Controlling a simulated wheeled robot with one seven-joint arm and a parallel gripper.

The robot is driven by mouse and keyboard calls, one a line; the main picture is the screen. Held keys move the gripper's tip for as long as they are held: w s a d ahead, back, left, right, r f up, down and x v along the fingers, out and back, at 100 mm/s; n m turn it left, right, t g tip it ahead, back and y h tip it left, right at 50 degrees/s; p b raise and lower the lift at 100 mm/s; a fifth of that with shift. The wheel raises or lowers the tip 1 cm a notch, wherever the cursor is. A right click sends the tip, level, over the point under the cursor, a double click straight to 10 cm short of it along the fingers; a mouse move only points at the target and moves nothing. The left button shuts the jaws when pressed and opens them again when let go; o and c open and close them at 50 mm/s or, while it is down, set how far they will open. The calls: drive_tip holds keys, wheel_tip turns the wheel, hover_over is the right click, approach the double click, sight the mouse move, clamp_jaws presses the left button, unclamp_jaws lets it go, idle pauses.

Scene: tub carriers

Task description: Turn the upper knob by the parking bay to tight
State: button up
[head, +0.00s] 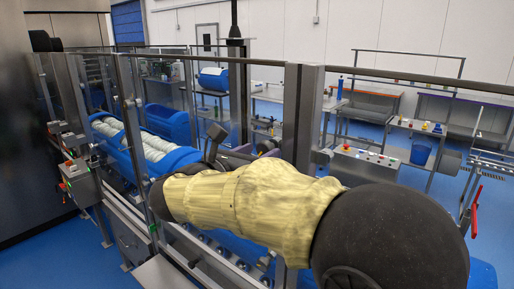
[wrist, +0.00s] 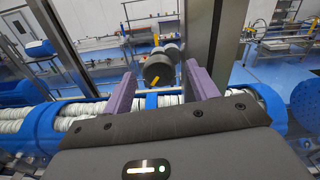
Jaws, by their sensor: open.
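A dark round knob (wrist: 158,69) with a yellow pointer mark shows in the wrist view, ahead of my gripper and between its fingers in the picture. A second dark round part (wrist: 172,51) lies just behind and above it; I cannot tell which is the upper knob. My gripper (wrist: 160,82) is open, with two purple fingers apart and nothing between them that I can see touching. In the head view the purple fingers (head: 238,154) show only partly behind my yellow-sleeved arm. The tight mark is not readable.
A blue tub carrier (head: 182,158) with white rolls lies below and left of my gripper. Glass panels with metal posts (head: 301,105) stand close to my arm. A red handle (head: 475,212) is at the right. Benches (head: 270,93) stand behind.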

drive_tip(key=shift+w+f, duration=0.1)
drive_tip(key=shift+w, duration=0.15)
drive_tip(key=shift+s, duration=0.1)
drive_tip(key=shift+c, duration=0.5)
drive_tip(key=c, duration=0.9)
